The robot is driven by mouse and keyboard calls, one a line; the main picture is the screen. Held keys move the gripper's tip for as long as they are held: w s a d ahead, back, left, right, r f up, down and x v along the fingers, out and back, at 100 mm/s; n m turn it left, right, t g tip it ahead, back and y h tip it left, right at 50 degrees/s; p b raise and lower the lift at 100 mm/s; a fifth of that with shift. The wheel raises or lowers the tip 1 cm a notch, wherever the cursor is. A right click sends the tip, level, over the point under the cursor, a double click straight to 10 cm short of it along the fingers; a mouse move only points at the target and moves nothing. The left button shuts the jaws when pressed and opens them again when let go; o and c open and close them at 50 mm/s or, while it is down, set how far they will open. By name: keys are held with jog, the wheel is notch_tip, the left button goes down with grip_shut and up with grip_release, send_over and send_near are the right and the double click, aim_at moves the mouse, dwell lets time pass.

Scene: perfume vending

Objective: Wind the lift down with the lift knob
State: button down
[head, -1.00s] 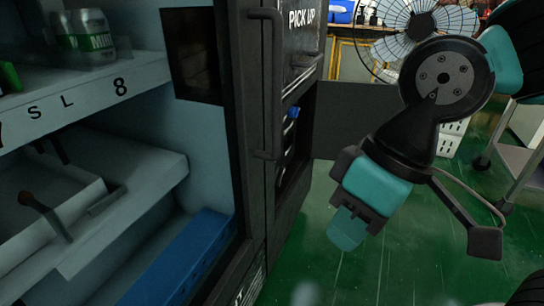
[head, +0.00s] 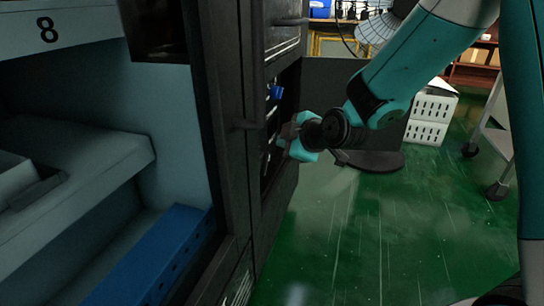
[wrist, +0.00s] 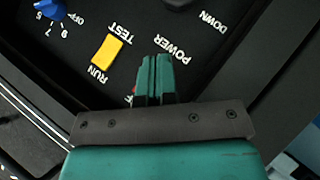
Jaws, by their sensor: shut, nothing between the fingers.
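The control panel (wrist: 60,55) fills the upper wrist view, its labels upside down. The word DOWN (wrist: 212,20) is printed at the upper right. A dark rounded part (wrist: 180,4) at the top edge near it is cut off, so I cannot tell if it is the lift knob. My gripper (wrist: 155,60) is shut and empty, its teal fingertips in front of the panel beside the POWER label. A bit of red shows beside the fingers; the rest is hidden. In the head view my gripper (head: 290,140) is at the machine's dark side recess.
A blue knob (wrist: 50,8) and a yellow RUN/TEST switch (wrist: 106,48) are on the same panel. The open machine with shelf 8 (head: 70,30) stands at left. A white basket (head: 430,115) and cart are at right. Green floor (head: 370,230) is clear in front.

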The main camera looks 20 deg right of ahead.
aim_at(264, 158)
jog(key=w+f+b, duration=0.6)
jog(key=w+f, duration=0.1)
jog(key=w, duration=0.1)
jog(key=shift+w+a+f, duration=0.15)
jog(key=shift+w+a, duration=0.2)
jog(key=shift+a, duration=0.05)
jog(key=shift+w+d+f+m+g+y+p, duration=0.35)
jog(key=shift+f+m+g+p, duration=0.2)
jog(key=shift+p, duration=1.15)
